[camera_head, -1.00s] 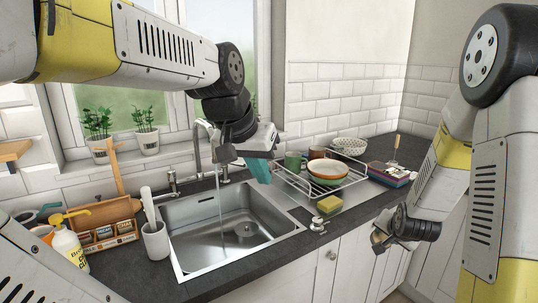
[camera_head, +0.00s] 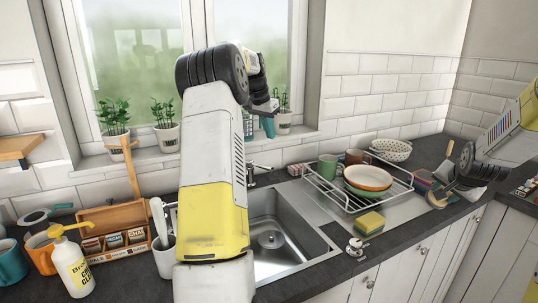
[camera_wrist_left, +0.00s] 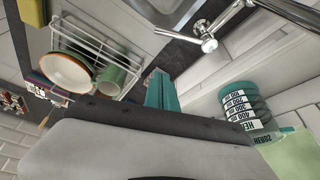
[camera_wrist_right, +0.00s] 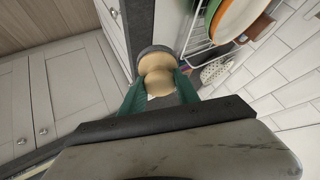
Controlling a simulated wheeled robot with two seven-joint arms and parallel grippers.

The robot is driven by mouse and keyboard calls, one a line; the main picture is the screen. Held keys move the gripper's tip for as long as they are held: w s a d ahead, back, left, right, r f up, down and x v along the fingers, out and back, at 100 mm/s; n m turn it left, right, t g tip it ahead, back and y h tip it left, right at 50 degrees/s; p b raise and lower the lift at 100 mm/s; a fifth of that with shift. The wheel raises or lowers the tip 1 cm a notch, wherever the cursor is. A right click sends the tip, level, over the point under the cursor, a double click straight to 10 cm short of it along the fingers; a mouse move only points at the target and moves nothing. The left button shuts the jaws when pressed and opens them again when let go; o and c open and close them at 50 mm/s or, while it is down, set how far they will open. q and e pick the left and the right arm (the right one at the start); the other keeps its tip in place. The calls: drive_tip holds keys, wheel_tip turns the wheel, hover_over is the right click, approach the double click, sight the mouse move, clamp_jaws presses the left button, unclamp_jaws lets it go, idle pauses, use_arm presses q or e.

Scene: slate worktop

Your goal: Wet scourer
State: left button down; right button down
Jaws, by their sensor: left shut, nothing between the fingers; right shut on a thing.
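The sink (camera_head: 320,244) is partly hidden by my left arm. The tap's spout and any water are hidden in the head view; part of the tap shows in the left wrist view (camera_wrist_left: 207,40). My left gripper (camera_head: 268,127) is shut and empty, raised near the window sill behind the sink. My right gripper (camera_wrist_right: 160,88) is shut on a wooden knob-shaped thing with a grey base (camera_wrist_right: 155,68), above the counter's right front edge.
A wire dish rack (camera_head: 345,203) holds bowls and mugs. A white colander (camera_head: 391,150) stands behind it. A soap bottle (camera_head: 72,262), mugs and a wooden caddy (camera_head: 115,225) stand left of the sink. Potted plants line the window sill.

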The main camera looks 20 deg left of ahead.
sight(259, 166)
use_arm(q)
wheel_tip(259, 166, down, 11)
idle(0.7)
drive_tip(key=shift+a, duration=0.1)
drive_tip(key=shift+s+a+m, duration=0.25)
drive_tip(key=shift+s+m, duration=0.25)
drive_tip(key=shift+s, duration=0.05)
drive_tip(key=shift+s+a, duration=0.15)
drive_tip(key=shift+s, duration=0.4)
